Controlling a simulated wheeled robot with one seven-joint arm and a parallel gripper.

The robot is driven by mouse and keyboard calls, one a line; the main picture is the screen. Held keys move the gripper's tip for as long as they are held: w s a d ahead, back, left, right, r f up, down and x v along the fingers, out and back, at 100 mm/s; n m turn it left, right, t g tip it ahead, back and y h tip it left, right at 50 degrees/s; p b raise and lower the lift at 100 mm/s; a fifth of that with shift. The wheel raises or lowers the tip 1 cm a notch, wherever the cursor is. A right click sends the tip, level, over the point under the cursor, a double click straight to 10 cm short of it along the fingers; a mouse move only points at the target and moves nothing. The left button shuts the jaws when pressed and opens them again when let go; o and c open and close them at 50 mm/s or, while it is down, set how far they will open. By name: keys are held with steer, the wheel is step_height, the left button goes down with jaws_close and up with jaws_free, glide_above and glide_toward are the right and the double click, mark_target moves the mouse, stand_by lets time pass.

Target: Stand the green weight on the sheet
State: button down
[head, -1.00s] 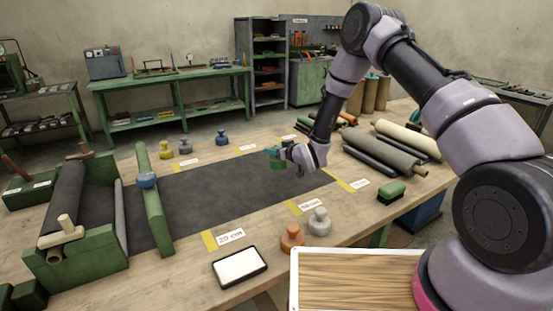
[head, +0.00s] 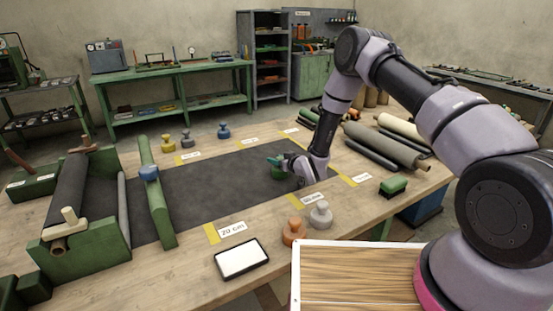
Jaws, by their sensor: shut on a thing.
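The dark grey sheet (head: 215,188) lies unrolled on the wooden table, running right from the green roll stand at the left. My gripper (head: 283,166) is over the right part of the sheet, shut on the green weight (head: 277,174). The weight hangs upright at or just above the sheet; I cannot tell whether its base touches. The fingers partly hide its top.
An orange weight (head: 293,232) and a grey weight (head: 321,214) stand at the table's near edge. Yellow, grey and blue weights (head: 223,131) stand beyond the sheet. The sheet's middle is clear.

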steer(key=shift+c, duration=1.9)
jaws_free()
